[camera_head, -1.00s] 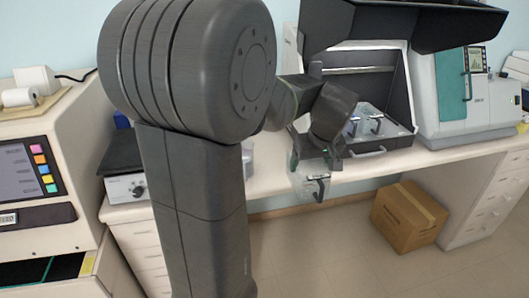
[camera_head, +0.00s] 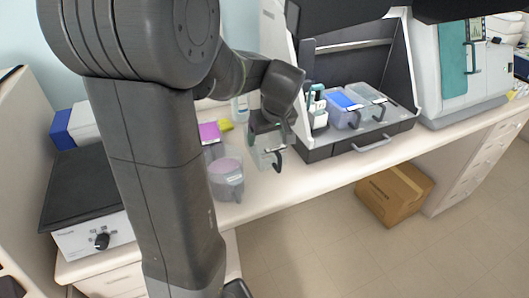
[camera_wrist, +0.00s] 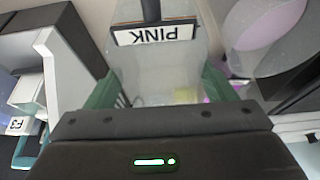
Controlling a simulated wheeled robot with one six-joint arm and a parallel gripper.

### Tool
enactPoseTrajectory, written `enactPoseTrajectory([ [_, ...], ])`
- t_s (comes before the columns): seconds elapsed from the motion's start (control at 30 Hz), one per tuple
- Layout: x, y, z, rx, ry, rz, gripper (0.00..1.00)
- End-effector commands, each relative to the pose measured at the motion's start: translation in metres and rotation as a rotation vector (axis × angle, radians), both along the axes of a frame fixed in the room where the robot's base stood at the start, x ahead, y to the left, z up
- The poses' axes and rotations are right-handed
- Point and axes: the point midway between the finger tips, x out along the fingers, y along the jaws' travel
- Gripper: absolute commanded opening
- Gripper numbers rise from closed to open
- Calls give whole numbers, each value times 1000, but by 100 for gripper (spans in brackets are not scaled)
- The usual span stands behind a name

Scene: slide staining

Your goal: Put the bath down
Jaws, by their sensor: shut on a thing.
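The bath is a clear container with a black hooked handle (camera_head: 277,158) and a white label reading PINK, which shows upside down in the wrist view (camera_wrist: 155,34). My gripper (camera_head: 268,130) is shut on the bath and holds it over the bench's front part, between the hood and a clear round beaker. In the wrist view my gripper's green fingers (camera_wrist: 160,88) lie on both sides of the bath. I cannot tell whether the bath's underside touches the bench.
A clear beaker with pinkish contents (camera_head: 227,180) stands just left of the bath. A black-topped hotplate (camera_head: 85,200) is further left. The open hood (camera_head: 320,152) at right holds blue and clear baths (camera_head: 345,108). A cardboard box (camera_head: 395,194) is on the floor.

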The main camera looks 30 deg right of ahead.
Motion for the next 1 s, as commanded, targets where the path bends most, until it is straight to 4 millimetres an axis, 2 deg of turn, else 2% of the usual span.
enactPoseTrajectory([
  [0.4, 0, 0, -52, 1, 2, 0, 6],
  [0.83, 0, 0, -61, -1, -1, 1, 6],
  [0.87, 0, 0, -61, -1, -1, 1, 79],
  [0.97, 0, 0, -59, -1, -1, 1, 99],
  [1.0, 0, 0, -59, -1, -1, 1, 99],
])
